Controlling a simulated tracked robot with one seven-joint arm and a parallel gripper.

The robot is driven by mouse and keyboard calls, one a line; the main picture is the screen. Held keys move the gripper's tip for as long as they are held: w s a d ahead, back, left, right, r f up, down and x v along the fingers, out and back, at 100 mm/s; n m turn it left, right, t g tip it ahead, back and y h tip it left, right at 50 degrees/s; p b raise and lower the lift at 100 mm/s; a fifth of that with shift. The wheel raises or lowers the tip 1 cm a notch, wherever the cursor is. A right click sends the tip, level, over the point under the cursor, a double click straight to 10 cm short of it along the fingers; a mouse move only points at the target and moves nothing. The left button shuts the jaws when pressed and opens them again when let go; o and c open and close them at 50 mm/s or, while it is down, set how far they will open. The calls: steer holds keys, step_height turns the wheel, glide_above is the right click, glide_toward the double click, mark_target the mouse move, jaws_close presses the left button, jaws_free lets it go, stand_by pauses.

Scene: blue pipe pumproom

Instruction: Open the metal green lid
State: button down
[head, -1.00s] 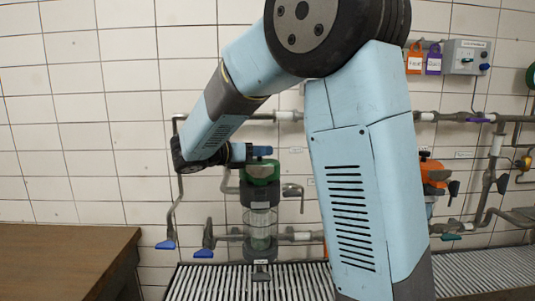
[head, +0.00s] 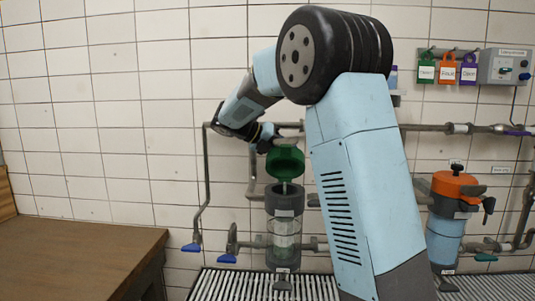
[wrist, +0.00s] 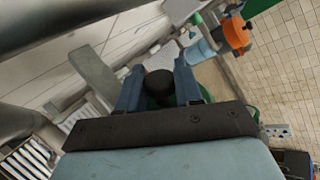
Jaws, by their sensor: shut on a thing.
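The green lid (head: 285,162) is raised and tilted above the grey-and-clear canister (head: 285,240) in the head view. A gap shows between the lid and the canister's grey top, with a thin pale upright part in it. My gripper (head: 265,145) is at the lid's upper left side. In the wrist view my gripper (wrist: 160,88) has its two blue fingers shut on a round black knob (wrist: 160,84). Part of the green lid (wrist: 188,92) shows behind the fingers. The lid's inside and its hinge cannot be made out clearly.
An orange-topped canister (head: 456,187) stands to the right, beyond my arm. Grey pipes (head: 206,185) with blue valve handles run along the tiled wall. A brown table (head: 80,255) is at the lower left. A slatted grate (head: 235,285) lies below the canister.

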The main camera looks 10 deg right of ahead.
steer(key=shift+w+d+r+n+g+y, duration=0.1)
steer(key=shift+w+d+n+g+y, duration=0.2)
steer(key=shift+w+n+g, duration=0.3)
steer(key=shift+w, duration=0.2)
steer(key=shift+d, duration=0.1)
steer(key=c, duration=1)
jaws_free()
steer(key=shift+s+r, duration=0.1)
steer(key=shift+o, duration=1.2)
steer(key=shift+f, duration=0.2)
steer(key=shift+a, duration=0.2)
steer(key=v, duration=1.3)
steer(key=shift+a+r, duration=0.2)
steer(key=shift+r, duration=0.05)
